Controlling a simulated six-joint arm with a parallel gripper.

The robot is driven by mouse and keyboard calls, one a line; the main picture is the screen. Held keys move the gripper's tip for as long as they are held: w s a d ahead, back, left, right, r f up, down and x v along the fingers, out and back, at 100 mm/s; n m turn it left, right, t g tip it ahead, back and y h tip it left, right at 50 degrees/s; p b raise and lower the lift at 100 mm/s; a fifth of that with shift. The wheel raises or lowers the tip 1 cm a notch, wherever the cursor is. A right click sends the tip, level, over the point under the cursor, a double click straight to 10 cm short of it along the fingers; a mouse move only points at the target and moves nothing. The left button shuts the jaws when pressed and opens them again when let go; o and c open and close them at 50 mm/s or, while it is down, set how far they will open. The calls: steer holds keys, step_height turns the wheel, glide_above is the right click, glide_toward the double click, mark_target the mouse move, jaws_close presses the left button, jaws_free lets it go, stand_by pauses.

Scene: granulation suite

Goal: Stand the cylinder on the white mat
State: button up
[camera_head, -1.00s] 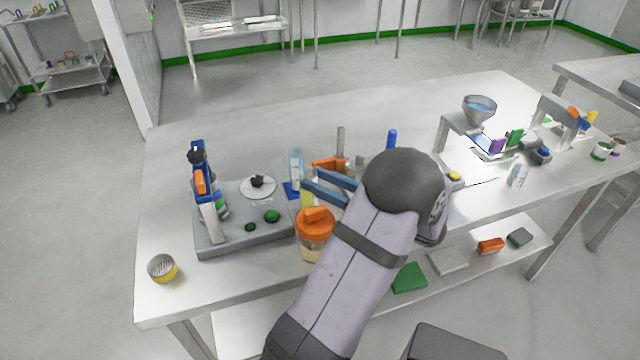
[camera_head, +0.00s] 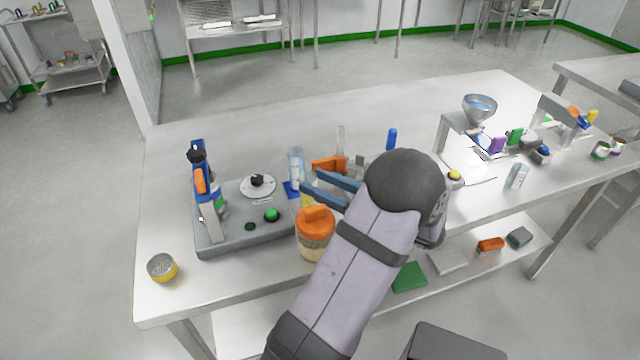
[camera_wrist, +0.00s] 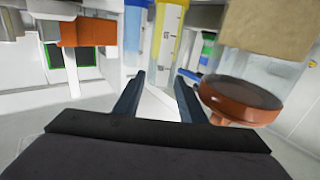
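A clear, upright cylinder (camera_head: 296,163) stands at the middle of the bench, just beyond my fingertips, above a blue patch (camera_head: 291,188). In the wrist view, a clear cylinder with graduation marks (camera_wrist: 171,45) looks yellow-tinted, and a blue-tinted clear shape (camera_wrist: 136,30) is beside it. My gripper (camera_head: 309,179) is open, with its two blue fingers pointing left toward the cylinder. I cannot pick out the white mat; my arm hides part of the bench.
An orange-lidded jar (camera_head: 315,240) stands close in front of my fingers; its lid (camera_wrist: 240,97) is close to the right finger in the wrist view. A grey device (camera_head: 235,235) is left. An orange block (camera_head: 329,163) is behind.

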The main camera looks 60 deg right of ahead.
steer(key=s, duration=0.4)
steer(key=shift+a+r+b, duration=0.1)
steer(key=shift+a+b, duration=0.15)
steer(key=shift+b, duration=0.15)
